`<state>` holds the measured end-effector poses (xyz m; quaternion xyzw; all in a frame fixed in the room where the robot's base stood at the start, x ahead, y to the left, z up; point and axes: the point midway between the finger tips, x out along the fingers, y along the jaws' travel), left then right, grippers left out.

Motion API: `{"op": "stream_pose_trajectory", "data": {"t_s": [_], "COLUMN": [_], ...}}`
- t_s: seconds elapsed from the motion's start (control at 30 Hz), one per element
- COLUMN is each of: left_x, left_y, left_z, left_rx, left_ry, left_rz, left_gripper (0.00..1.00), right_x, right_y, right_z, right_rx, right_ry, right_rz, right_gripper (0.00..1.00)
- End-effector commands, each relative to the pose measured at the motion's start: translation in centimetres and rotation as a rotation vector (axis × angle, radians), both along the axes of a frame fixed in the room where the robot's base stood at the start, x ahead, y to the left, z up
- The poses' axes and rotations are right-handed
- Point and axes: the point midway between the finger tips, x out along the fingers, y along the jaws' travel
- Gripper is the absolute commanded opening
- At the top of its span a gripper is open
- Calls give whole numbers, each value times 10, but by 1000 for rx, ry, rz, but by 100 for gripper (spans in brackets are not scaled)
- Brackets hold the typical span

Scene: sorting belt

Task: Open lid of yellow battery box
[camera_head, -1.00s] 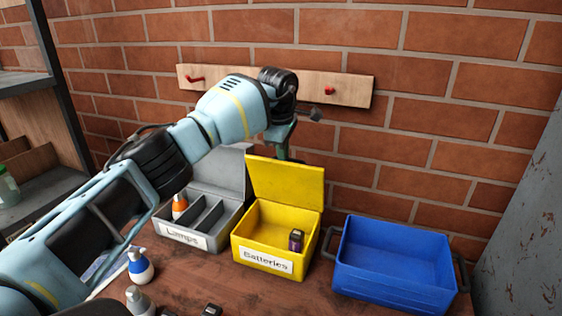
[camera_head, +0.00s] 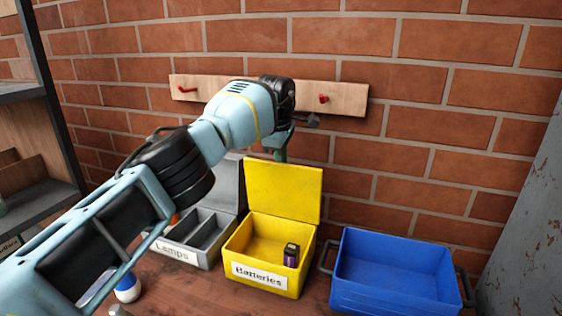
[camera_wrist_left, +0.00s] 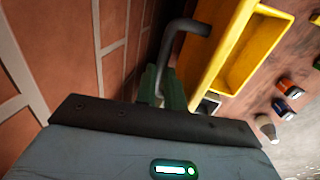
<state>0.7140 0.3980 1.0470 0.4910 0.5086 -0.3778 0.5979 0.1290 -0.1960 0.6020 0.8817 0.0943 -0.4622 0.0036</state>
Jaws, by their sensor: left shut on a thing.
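The yellow battery box (camera_head: 239,277) stands on the table with a "Batteries" label on its front. Its yellow lid (camera_head: 283,190) stands open, roughly upright at the back edge; it also shows in the left wrist view (camera_wrist_left: 206,60). A dark battery (camera_head: 291,255) is inside the box. My right gripper is not in view.
A grey "Lamps" box (camera_head: 207,258) with an open lid stands left of the yellow box. A blue crate (camera_head: 390,296) stands to the right. A brick wall with a wooden hook board (camera_head: 345,98) is close behind. A dark shelf is at far left.

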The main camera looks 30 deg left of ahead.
Motion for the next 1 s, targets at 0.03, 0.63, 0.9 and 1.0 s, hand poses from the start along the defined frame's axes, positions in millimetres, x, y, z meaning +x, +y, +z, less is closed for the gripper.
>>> {"op": "stream_pose_trajectory", "data": {"t_s": [0.03,0.63,0.9,1.0], "left_x": [-2,-1,-1,-3], "left_y": [-2,-1,-1,-1], "left_z": [-10,-5,2,13], "left_rx": [-3,-1,-1,-1], "left_ry": [19,10,5,3], "left_rz": [-4,-2,-1,-1], "left_gripper": [0,32,32,32], "right_x": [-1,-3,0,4], "right_y": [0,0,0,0], "right_z": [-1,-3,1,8], "right_rx": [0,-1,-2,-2], "right_ry": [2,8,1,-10], "right_rz": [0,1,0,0], "right_gripper": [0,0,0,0]}}
